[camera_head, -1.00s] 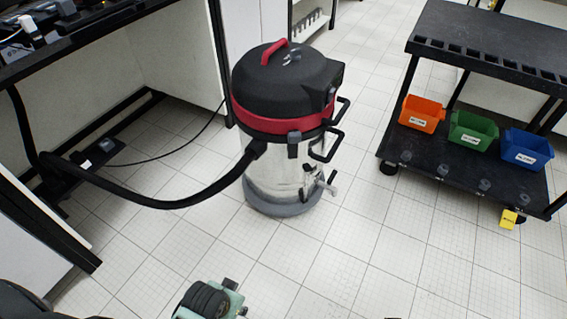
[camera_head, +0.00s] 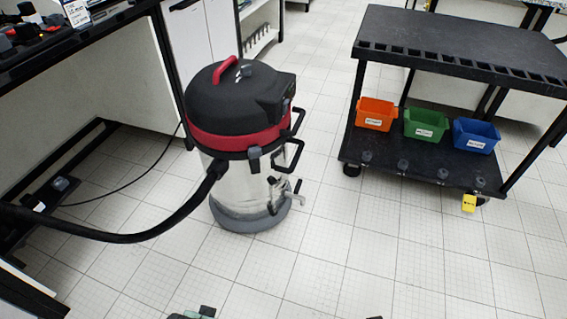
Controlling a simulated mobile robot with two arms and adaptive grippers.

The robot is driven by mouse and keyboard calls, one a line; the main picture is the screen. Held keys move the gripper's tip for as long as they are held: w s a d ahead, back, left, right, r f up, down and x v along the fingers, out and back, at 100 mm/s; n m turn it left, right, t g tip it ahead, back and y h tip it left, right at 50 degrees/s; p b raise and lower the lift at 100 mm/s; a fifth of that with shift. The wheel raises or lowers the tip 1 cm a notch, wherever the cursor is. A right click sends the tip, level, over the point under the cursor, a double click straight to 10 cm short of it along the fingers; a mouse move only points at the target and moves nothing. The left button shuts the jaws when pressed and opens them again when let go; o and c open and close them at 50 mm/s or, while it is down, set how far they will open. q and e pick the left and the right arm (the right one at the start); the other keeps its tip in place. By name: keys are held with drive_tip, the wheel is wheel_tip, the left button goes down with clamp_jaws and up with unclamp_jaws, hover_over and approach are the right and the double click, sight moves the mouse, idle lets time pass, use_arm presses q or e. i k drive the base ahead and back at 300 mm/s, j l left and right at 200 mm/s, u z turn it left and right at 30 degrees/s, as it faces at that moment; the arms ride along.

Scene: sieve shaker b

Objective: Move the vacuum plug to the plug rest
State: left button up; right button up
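The vacuum (camera_head: 240,105), with a black lid, red band and clear drum, stands upright on the floor left of centre. Its thin black cord (camera_head: 130,182) runs left to a dark power strip (camera_head: 40,200) low under the left bench. A small grey block (camera_head: 61,184) sits on the strip near the cord's end; it may be the plug, but it is too small to be sure. I cannot pick out the plug rest.
A thick black hose (camera_head: 150,232) curves from the vacuum to the left. The black bench (camera_head: 95,45) stands at the left. A black cart (camera_head: 450,45) at the right carries orange (camera_head: 376,113), green (camera_head: 425,124) and blue (camera_head: 475,135) bins. The tiled floor between vacuum and cart is clear.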

sight(30, 201)
drive_tip(key=u, duration=1.95)
